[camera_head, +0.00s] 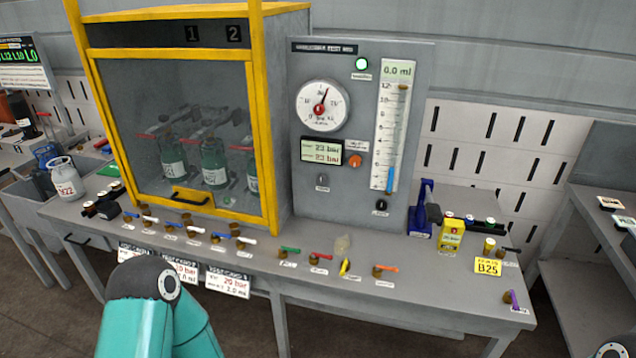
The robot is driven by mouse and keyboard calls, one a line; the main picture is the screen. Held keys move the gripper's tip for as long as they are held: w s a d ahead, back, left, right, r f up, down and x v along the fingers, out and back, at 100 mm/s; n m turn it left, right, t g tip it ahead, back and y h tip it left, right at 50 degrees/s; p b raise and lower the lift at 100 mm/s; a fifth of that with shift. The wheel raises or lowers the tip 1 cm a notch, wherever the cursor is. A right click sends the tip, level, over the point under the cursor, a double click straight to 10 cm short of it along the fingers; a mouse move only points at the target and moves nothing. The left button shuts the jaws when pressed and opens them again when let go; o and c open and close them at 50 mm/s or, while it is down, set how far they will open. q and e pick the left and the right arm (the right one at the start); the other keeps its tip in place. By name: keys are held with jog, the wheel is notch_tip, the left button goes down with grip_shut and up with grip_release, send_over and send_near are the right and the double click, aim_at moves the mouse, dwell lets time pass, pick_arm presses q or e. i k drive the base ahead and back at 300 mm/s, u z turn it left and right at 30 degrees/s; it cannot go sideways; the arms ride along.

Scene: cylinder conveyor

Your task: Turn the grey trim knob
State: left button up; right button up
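A grey test panel (300,212) stands upright at the back of the bench. A small grey knob (322,180) sits low on its left half, under a display that seems to read 23 bar on both lines. A darker small knob (381,206) sits at the lower right, below the vertical scale; which one is labelled trim is too small to read. An orange knob or button (354,161) is beside the display. A teal arm link of mine shows at the bottom left, well in front of the panel. Neither gripper is in view. Nothing touches the knobs.
A yellow-framed cabinet (268,130) with green bottles stands left of the panel. Small coloured-handled valves (290,251) line the bench front (430,268). A blue tool (421,210) and yellow box (451,236) stand right of the panel. Air before the panel is clear.

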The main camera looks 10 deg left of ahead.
aim_at(321, 180)
jog(key=u, duration=0.05)
jog(key=i, duration=0.95)
jog(key=z, duration=0.1)
